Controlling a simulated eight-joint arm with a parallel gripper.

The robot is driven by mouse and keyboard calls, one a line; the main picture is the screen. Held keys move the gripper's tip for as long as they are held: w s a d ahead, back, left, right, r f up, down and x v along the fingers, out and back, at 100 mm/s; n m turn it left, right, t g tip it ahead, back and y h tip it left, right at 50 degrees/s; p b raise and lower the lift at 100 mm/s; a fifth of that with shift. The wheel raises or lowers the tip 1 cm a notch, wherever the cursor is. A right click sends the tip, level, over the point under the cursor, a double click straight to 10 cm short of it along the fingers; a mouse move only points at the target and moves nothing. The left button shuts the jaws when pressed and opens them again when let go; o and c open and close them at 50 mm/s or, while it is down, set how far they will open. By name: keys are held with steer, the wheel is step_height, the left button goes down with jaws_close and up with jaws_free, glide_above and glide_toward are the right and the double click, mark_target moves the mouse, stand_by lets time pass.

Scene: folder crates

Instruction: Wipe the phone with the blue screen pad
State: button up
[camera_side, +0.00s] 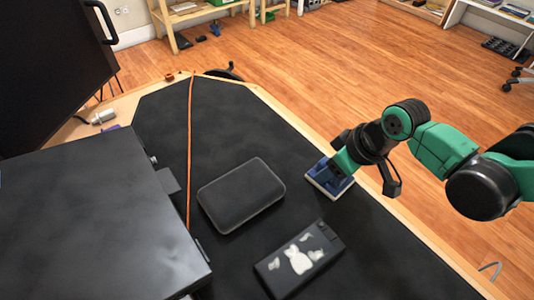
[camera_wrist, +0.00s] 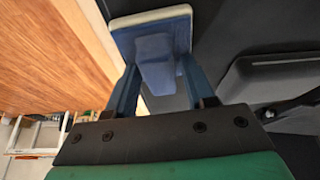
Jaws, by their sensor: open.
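The blue screen pad (camera_side: 318,184) stands on the dark mat near its right edge, with a pale base and a blue handle block. It also shows at the top of the wrist view (camera_wrist: 178,24). My gripper (camera_side: 335,170) is over the pad. In the wrist view my gripper (camera_wrist: 159,68) is open, with one blue finger on each side of the pad's handle; I cannot tell whether they touch it. The phone (camera_side: 277,280) lies flat on the mat at the front, dark with white smudges on its face. I cannot make it out in the wrist view.
A black case (camera_side: 242,194) lies between the pad and a large dark box (camera_side: 90,220) on the left. An orange cord (camera_side: 190,150) crosses the mat (camera_side: 245,125). The mat is bare behind the case and right of the phone.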

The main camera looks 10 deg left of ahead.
steer(key=shift+r, duration=0.3)
steer(key=shift+c, duration=0.2)
jaws_close()
steer(key=shift+r, duration=0.1)
steer(key=shift+r, duration=2.9)
steer(key=s+a+r, duration=0.2)
steer(key=s, duration=0.3)
steer(key=s+a+r+m, duration=0.1)
steer(key=s, duration=0.4)
steer(key=shift+s+a+r+t, duration=0.3)
steer(key=shift+a+r, duration=0.05)
